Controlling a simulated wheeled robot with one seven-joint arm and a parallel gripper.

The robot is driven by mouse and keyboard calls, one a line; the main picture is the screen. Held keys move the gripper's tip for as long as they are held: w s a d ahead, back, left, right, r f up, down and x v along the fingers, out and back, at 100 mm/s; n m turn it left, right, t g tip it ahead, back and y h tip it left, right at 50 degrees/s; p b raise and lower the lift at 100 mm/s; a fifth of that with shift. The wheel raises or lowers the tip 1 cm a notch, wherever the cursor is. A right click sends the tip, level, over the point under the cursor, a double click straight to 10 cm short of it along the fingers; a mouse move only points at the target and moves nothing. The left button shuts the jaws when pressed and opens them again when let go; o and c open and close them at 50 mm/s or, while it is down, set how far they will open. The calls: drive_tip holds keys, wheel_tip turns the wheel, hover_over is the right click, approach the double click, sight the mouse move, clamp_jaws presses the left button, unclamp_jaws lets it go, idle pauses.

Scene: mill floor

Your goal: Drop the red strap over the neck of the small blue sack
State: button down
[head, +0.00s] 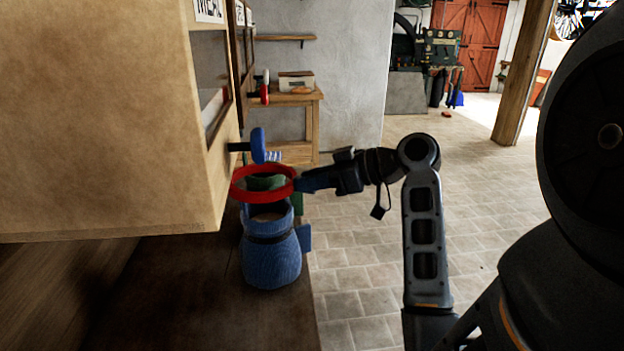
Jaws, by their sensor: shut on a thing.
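The small blue sack (272,258) stands upright on the dark wooden bench, with a dark band round its neck and an open top. The red strap (262,198) is a ring held roughly level above the sack's mouth. My gripper (303,185) is shut on the strap's right side. In this view the strap's near edge shows just above the sack's rim, and a dark green thing shows through the ring. I cannot tell whether the strap touches the sack. The sack's far side is hidden.
A large wooden cabinet (100,120) hangs close on the left, above the dark bench (195,290). A blue handle-like thing (259,145) sticks out behind the strap. A wooden table (300,104) stands farther back. The tiled floor (360,250) on the right is clear.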

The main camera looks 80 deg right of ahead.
drive_tip(key=shift+s+d, duration=0.1)
drive_tip(key=shift+d, duration=0.15)
idle(0.5)
drive_tip(key=shift+f, duration=0.1)
idle(0.9)
drive_tip(key=shift+f+b, duration=4.7)
drive_tip(key=shift+f, duration=1.4)
drive_tip(key=c, duration=0.9)
unclamp_jaws()
drive_tip(key=v, duration=0.7)
drive_tip(key=shift+s, duration=0.4)
drive_tip(key=shift+r, duration=0.15)
